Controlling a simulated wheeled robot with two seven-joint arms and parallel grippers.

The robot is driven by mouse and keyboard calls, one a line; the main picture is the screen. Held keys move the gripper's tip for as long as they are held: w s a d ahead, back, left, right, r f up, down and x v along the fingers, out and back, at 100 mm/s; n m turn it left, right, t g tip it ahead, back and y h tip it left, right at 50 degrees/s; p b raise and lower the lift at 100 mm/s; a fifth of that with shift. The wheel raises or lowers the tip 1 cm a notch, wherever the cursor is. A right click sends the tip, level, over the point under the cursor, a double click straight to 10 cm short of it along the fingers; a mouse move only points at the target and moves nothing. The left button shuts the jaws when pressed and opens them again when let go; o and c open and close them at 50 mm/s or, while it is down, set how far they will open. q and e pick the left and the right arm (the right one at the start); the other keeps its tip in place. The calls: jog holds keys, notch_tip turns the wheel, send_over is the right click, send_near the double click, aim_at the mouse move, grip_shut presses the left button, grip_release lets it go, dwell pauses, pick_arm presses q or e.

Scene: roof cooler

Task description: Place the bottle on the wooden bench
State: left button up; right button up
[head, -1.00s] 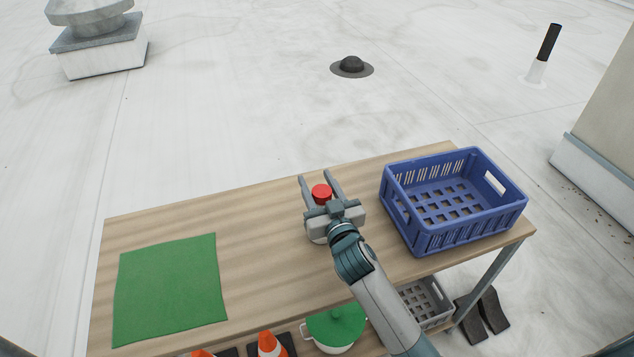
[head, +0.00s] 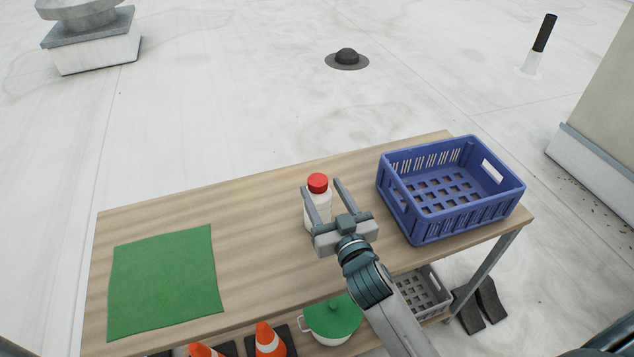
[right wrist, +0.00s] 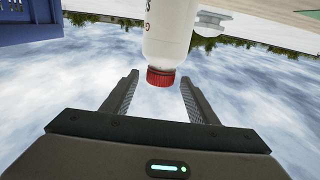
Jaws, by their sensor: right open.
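The white bottle with a red cap (head: 318,183) stands upright on the wooden bench (head: 262,222), left of the blue crate. My right gripper (head: 322,188) is open, its two fingers pointing away from me on either side of the bottle in the head view. The right wrist view shows the bottle (right wrist: 168,32) upside down in the picture, its cap between the open fingertips, with gaps on both sides. I cannot tell how far the fingers reach along the bottle. The gripper partly hides the bottle's lower part. My left gripper is not in view.
A blue crate (head: 410,222) stands at the bench's right end. A green cloth (head: 163,283) lies at the left, with bare wood between it and the bottle. Below are orange cones (head: 268,340), a green-lidded pot (head: 332,318) and a grey crate (head: 428,292).

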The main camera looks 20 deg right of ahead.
jog(key=s, duration=0.2)
jog(key=shift+s, duration=0.4)
jog(key=shift+s+b, duration=0.35)
jog(key=shift+s, duration=0.35)
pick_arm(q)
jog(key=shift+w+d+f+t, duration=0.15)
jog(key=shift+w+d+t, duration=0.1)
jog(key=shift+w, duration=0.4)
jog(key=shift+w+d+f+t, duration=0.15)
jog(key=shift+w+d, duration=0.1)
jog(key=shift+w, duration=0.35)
pick_arm(e)
jog(key=shift+s, duration=0.1)
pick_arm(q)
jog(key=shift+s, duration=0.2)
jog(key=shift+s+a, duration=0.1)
